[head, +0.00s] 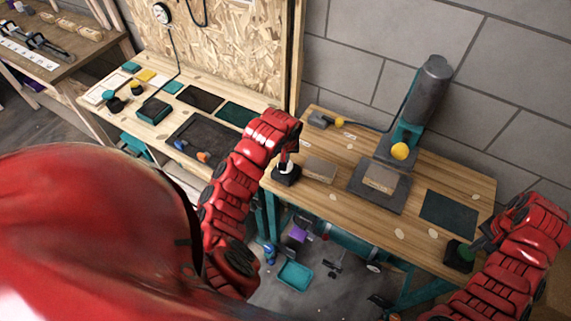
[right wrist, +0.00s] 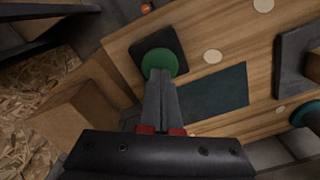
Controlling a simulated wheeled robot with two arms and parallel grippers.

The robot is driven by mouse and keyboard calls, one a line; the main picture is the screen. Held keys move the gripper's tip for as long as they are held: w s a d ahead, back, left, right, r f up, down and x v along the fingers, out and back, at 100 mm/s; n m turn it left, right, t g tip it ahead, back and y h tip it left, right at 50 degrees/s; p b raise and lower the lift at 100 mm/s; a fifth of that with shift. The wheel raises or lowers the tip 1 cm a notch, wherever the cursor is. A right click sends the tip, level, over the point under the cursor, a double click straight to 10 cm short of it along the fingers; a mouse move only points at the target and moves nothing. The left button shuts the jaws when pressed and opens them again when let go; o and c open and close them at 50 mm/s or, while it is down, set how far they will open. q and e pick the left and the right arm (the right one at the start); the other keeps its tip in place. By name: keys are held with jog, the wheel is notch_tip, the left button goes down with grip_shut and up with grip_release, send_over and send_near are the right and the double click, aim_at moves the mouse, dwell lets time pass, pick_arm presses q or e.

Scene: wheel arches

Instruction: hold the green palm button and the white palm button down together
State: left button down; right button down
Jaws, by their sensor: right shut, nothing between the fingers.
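The green palm button (right wrist: 158,62) sits on a dark square base in the right wrist view. It also shows at the right front of the wooden table in the head view (head: 466,254). My right gripper (right wrist: 160,74) is shut and empty, its fingertips over the near edge of the green button; I cannot tell whether they touch it. The white palm button (head: 286,169) sits on a dark base at the table's left end. My left gripper (head: 289,157) points down right at the white button and partly hides it; its jaws are too small to read, and contact is unclear.
A press (head: 417,100) with a yellow knob stands at the back of the table (head: 330,205). A wooden block (head: 319,169) lies near the white button. A dark mat (head: 449,213) lies behind the green button. Another bench stands at the left.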

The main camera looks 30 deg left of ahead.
pick_arm(q)
jog(key=shift+f, duration=0.1)
dwell(0.6)
jog(key=shift+s+x, duration=0.2)
jog(key=shift+x, duration=0.8)
jog(key=shift+d+f, duration=0.1)
jog(key=shift+d, duration=0.05)
pick_arm(e)
jog(key=shift+f, duration=1.25)
dwell(0.4)
